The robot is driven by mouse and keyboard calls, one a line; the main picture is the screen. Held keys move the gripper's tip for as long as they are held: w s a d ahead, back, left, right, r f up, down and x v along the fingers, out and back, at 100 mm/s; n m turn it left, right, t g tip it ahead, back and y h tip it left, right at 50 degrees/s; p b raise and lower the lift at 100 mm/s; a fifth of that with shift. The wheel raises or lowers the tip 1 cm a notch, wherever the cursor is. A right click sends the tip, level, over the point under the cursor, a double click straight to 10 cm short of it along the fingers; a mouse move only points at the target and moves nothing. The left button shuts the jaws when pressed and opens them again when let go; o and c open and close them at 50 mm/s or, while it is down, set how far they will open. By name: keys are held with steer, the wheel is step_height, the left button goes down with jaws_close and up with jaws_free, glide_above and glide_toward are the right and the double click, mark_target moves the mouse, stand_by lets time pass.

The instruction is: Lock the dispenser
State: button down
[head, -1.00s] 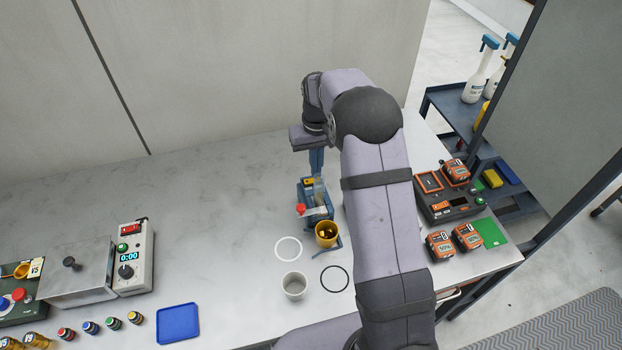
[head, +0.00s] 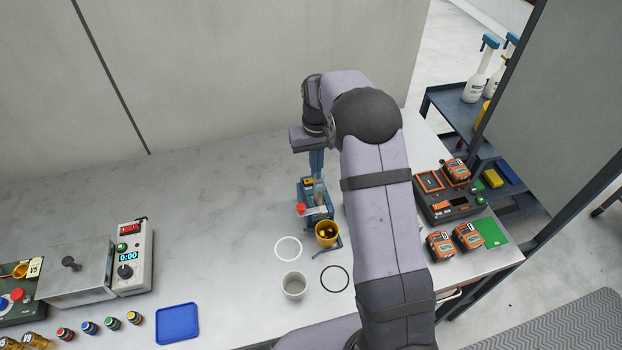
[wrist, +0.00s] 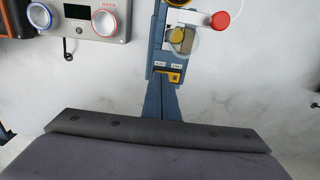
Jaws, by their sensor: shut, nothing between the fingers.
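The dispenser (head: 327,209) is a blue-framed unit on the table with a clear part, a red knob (head: 301,208) on a pale arm, and an amber cup (head: 326,234) at its near end. In the wrist view, the dispenser (wrist: 156,58) shows a small yellow slider (wrist: 174,77) beside two white labels, too small to read surely. My gripper (head: 316,174) is shut and empty, its blue fingers pointing down at the dispenser's far end. In the wrist view, the gripper fingertips (wrist: 160,92) are close by the yellow slider; I cannot tell whether they touch it.
A white ring (head: 288,248), a grey cup (head: 294,285) and a black ring (head: 335,279) lie in front. A battery charger (head: 447,205) with orange packs is right of my arm. A grey box with dials (wrist: 85,20) shows in the wrist view. The table's left middle is clear.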

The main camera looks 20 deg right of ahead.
steer(key=shift+f, duration=0.4)
steer(key=shift+r, duration=0.1)
step_height(320, 180, up, 7)
steer(key=p, duration=0.5)
stand_by(0.5)
stand_by(0.4)
